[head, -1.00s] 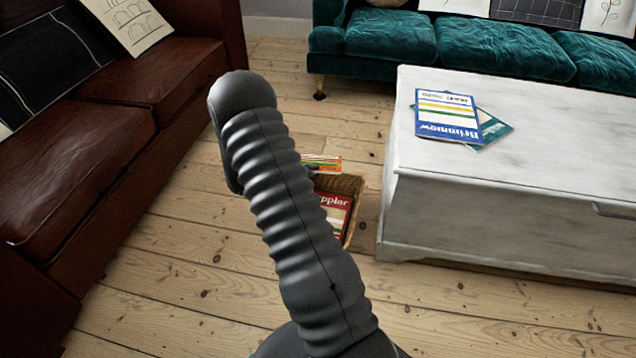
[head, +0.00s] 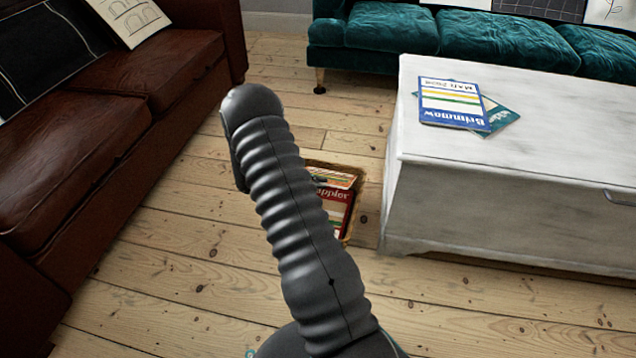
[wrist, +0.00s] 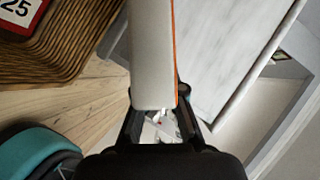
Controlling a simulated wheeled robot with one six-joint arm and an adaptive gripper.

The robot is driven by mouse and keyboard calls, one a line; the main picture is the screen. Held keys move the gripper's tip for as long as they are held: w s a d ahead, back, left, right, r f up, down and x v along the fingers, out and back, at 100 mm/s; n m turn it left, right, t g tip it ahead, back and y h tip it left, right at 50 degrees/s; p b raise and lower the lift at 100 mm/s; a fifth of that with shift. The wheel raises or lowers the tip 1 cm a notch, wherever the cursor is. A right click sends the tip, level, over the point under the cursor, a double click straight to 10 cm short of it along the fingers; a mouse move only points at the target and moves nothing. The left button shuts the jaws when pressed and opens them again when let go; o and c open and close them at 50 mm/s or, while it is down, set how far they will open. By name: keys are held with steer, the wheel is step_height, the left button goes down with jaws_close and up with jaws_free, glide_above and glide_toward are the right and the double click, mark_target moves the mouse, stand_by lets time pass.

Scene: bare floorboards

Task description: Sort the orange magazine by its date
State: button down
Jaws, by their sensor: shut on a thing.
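My gripper (wrist: 157,104) is shut on the orange magazine (wrist: 152,55), seen nearly edge-on in the wrist view as a pale slab with an orange right edge. In the head view my arm hides the gripper. Part of the orange magazine (head: 338,180) shows right of my arm, overlapping the basket opening; its depth in or above the basket is unclear. The wicker basket (head: 356,180) stands on the floor beside the white table and holds a red magazine (head: 337,207). In the wrist view the basket (wrist: 65,45) is upper left, with the red magazine's "25" (wrist: 15,10) showing. The orange magazine's date is not visible.
A white table (head: 560,150) stands at right, close to the basket. On it lie a blue magazine (head: 450,100) and a teal one (head: 502,116) partly under it. A brown sofa (head: 150,95) is at left, a teal sofa (head: 480,38) behind. Floorboards in front are clear.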

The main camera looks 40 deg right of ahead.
step_height(320, 180, down, 7)
steer(key=b, duration=0.2)
steer(key=shift+r+b, duration=0.15)
steer(key=shift+b, duration=0.2)
steer(key=c, duration=1.2)
jaws_free()
steer(key=s+a+r+p, duration=0.4)
steer(key=a+r+p, duration=0.1)
steer(key=a+p, duration=0.1)
steer(key=shift+s+r+p, duration=0.15)
steer(key=shift+p, duration=0.5)
